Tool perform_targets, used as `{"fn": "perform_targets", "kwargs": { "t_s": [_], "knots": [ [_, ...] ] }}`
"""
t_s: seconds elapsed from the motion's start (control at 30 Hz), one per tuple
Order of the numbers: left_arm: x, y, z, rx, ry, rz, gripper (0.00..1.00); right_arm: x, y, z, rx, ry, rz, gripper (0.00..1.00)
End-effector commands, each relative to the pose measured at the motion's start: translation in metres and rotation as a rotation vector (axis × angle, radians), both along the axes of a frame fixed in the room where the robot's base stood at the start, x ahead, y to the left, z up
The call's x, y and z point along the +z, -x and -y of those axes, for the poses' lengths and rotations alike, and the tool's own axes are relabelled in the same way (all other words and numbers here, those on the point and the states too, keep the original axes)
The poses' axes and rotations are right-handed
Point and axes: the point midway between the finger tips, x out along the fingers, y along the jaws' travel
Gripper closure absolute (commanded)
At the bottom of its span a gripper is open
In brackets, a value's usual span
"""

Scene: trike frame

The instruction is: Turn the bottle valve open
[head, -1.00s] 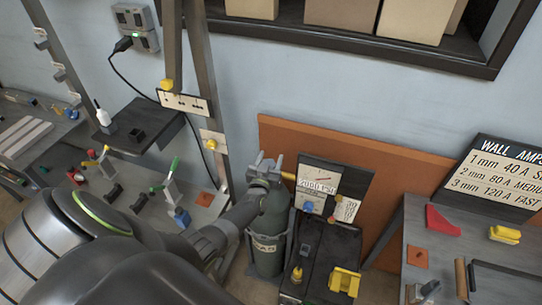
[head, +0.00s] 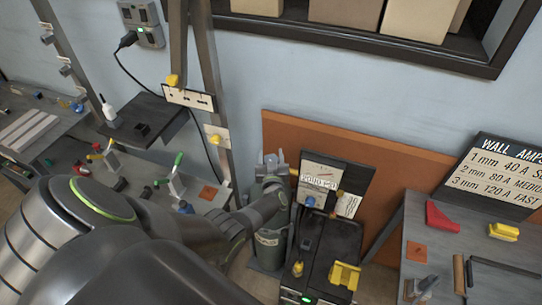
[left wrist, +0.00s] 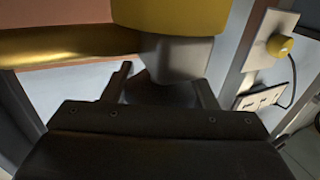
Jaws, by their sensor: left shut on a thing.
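The dark green gas bottle (head: 268,249) stands upright in front of the wall, its top hidden by my arm and gripper. My left gripper (head: 273,165) is at the bottle's top, shut on the valve. In the left wrist view, a grey valve part (left wrist: 178,62) sits between the two dark fingers (left wrist: 163,88), under a yellow piece (left wrist: 168,18). A brass stem (left wrist: 65,46) runs off to the left there. How far the valve is turned cannot be told. My right gripper is not in view.
An orange-brown board (head: 390,164) leans behind. A grey table (head: 440,247) is at right, a workbench (head: 130,178) at left.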

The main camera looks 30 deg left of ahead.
Motion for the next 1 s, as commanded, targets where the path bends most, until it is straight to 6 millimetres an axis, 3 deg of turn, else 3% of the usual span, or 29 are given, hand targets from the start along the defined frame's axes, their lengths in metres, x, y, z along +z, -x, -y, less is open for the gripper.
{"fn": "perform_targets", "kwargs": {
  "t_s": [0.03,0.2,0.23,0.4,0.73,1.0],
  "knots": [
    [-0.007,0.005,0.001,0.001,0.006,-0.014,0.71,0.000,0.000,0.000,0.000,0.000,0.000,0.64],
    [-0.007,0.004,0.001,0.000,0.006,-0.014,0.71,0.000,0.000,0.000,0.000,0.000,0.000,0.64],
    [-0.007,0.004,0.001,0.000,0.006,-0.014,0.45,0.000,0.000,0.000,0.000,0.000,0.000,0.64],
    [-0.005,0.003,0.001,-0.001,0.004,-0.010,0.26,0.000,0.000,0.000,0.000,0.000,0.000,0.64],
    [-0.002,0.004,0.003,-0.002,0.002,-0.005,0.26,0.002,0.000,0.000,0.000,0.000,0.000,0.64],
    [-0.001,0.037,0.028,-0.002,0.006,-0.006,0.26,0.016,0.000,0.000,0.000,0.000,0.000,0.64]
  ]
}}
